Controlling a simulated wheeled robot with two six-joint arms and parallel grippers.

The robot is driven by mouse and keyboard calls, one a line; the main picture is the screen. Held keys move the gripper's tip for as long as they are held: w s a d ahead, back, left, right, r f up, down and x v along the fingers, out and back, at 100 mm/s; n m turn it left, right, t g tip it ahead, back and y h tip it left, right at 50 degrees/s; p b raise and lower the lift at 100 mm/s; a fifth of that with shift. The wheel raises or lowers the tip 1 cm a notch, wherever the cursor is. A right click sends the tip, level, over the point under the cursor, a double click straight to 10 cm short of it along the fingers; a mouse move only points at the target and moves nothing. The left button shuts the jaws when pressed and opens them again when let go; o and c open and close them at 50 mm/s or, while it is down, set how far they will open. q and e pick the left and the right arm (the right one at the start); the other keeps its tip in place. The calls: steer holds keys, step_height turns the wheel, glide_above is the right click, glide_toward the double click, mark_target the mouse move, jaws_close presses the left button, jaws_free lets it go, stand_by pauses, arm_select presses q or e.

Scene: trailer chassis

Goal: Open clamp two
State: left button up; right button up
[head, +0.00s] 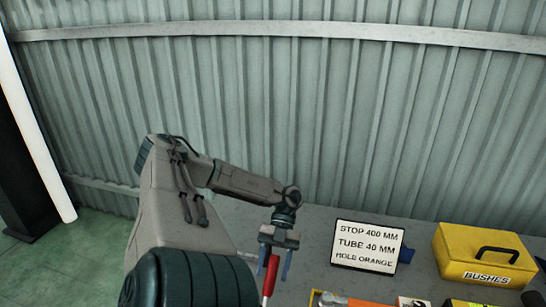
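My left gripper (273,268) is at the lower middle of the head view, pointing down over the grey bench. Its two blue-grey fingers stand apart. The handle is slightly tilted and runs down to the lower frame edge. The clamp body it may belong to is out of frame, and no clamp number shows. My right gripper is not in view.
A sign (367,246) reading STOP 400 MM, TUBE 40 MM, HOLE ORANGE stands right of the gripper. A yellow BUSHES case (482,256) sits farther right on the bench (418,275). Orange-edged items lie at the bottom edge. A corrugated wall (300,110) rises behind.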

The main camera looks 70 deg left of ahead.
arm_select(q)
steer(key=b+v, duration=0.5)
steer(key=v, duration=0.6)
stand_by(0.6)
